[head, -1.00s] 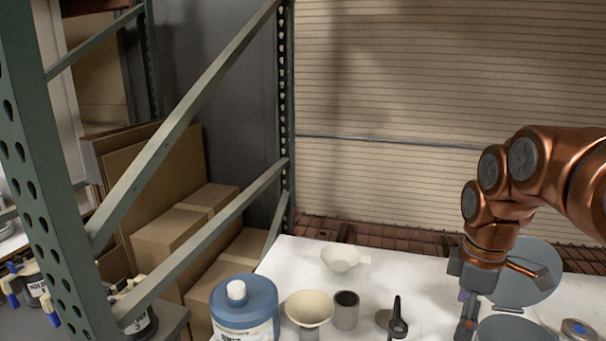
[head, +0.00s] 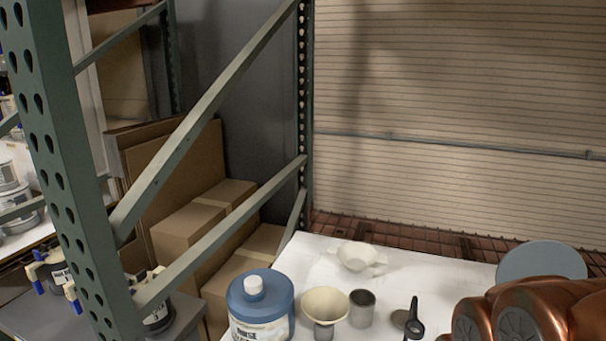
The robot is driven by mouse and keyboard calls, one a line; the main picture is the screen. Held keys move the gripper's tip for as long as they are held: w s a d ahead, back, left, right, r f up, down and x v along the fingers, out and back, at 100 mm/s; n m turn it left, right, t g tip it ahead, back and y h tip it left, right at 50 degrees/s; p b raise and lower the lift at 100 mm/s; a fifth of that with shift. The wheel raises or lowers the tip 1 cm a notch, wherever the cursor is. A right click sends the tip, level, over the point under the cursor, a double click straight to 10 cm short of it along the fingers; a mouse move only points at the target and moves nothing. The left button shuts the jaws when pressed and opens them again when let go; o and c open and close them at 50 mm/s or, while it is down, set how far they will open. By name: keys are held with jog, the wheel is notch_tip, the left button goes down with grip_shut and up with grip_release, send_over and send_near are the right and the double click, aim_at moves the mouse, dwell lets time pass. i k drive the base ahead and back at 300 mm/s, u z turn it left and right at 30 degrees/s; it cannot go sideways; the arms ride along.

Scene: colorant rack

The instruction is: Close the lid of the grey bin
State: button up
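The grey bin's lid (head: 541,260) shows as a round blue-grey disc at the right of the head view, raised at the back of the white table. The bin's body is hidden behind my copper arm, which fills the lower right corner. My gripper is not visible; it is out of the frame or behind the arm links. Whether it touches the lid or bin cannot be seen.
On the white table (head: 318,262) stand a blue-lidded jug (head: 261,305), a cream funnel (head: 325,305), a grey cup (head: 362,308), a pale bowl (head: 357,256) and a dark ring-handled tool (head: 414,320). A green rack post (head: 70,170) and braces stand at left.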

aim_at(540, 256)
jog(key=u, duration=0.05)
jog(key=k, duration=1.05)
jog(key=z, duration=1)
jog(key=i, duration=0.95)
jog(key=u, duration=0.3)
